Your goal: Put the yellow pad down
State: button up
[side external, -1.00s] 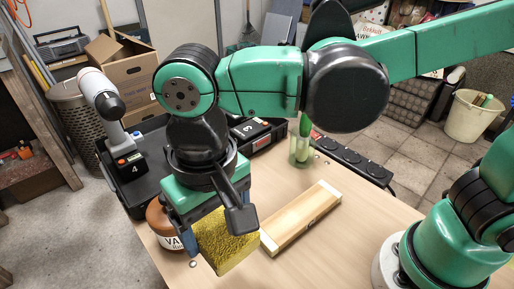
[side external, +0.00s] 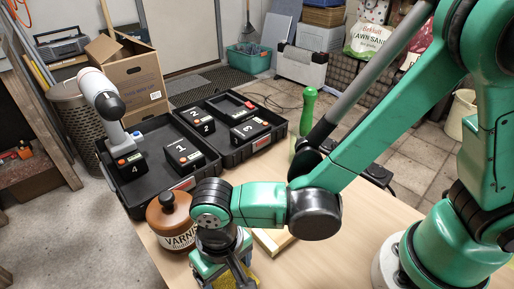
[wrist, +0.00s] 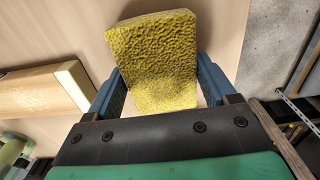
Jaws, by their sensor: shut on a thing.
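The yellow pad (wrist: 157,58) is a rough, sponge-like block. In the wrist view it sits between the two blue fingers of my gripper (wrist: 157,85), which is shut on it. Wooden table surface shows around it, and a shadow lies at its right side; I cannot tell whether the pad touches the table. In the side external view my gripper (side external: 228,272) is low at the table's front edge, and only a sliver of the yellow pad (side external: 246,284) shows; the rest is hidden or cut off by the frame.
A wooden block (wrist: 42,93) with pale ends lies left of the pad in the wrist view. The brown varnish jar (side external: 169,222) stands close to my gripper's left. A black case (side external: 150,200) with numbered batteries is behind. The table (side external: 375,225) is clear at right.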

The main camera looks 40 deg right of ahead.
aim_at(227, 273)
jog(key=o, duration=1.1)
jog(key=shift+f, duration=0.1)
notch_tip(227, 273, up, 12)
jog(key=w+d+t, duration=0.1)
jog(key=d+t, duration=0.1)
jog(key=d, duration=0.5)
jog(key=w+d+r+t, duration=0.1)
jog(key=w+d+t, duration=0.1)
jog(key=d, duration=0.5)
jog(key=w+d+t, duration=0.1)
jog(key=d+t, duration=0.2)
jog(key=d, duration=0.4)
jog(key=shift+w+d+r, duration=0.15)
jog(key=shift+w+r, duration=0.05)
jog(key=shift+w, duration=0.15)
